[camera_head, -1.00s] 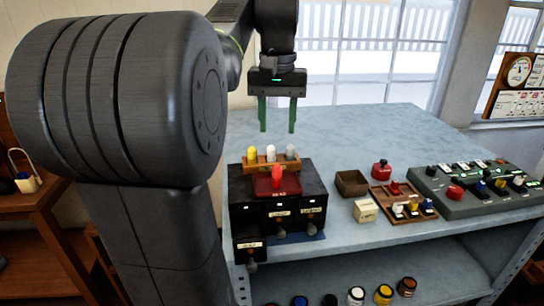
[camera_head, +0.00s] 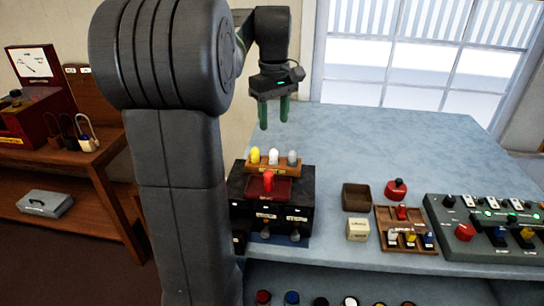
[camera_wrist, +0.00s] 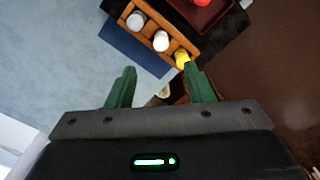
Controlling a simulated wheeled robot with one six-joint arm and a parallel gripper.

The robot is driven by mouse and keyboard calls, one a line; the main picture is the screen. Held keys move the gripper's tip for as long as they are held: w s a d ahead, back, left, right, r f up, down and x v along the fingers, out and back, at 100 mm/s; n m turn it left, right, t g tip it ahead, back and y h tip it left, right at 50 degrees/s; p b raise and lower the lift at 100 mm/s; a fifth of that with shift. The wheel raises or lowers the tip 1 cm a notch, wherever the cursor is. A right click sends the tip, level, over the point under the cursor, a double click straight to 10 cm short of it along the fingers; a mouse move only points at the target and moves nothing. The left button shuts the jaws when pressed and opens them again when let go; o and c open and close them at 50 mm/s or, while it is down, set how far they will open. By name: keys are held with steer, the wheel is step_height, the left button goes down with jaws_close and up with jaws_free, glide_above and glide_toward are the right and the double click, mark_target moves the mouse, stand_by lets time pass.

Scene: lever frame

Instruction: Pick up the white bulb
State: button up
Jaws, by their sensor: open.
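The white bulb (camera_head: 274,156) stands upright in the middle of a wooden rack (camera_head: 262,169), between a yellow bulb (camera_head: 255,155) and a grey bulb (camera_head: 292,157). The rack sits at the back of a black lever box (camera_head: 304,187). My gripper (camera_head: 274,112) is open and empty, with green fingers pointing down, above the rack and apart from it. In the wrist view, the white bulb (camera_wrist: 161,41) is beyond the open fingers (camera_wrist: 160,82), with the yellow bulb (camera_wrist: 182,58) nearer the right finger.
To the right are a brown open box (camera_head: 356,197), a cream block (camera_head: 358,229), a red knob (camera_head: 396,189) and a control panel (camera_head: 480,229). The back of the blue table (camera_head: 400,140) is clear.

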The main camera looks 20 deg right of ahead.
glide_above(273, 149)
steer(key=f, duration=0.4)
steer(key=shift+d+f, duration=0.2)
steer(key=shift+f, duration=0.15)
steer(key=shift+a+f+p, duration=0.15)
steer(key=shift+f+p, duration=0.3)
steer(key=shift+f, duration=2.55)
jaws_close()
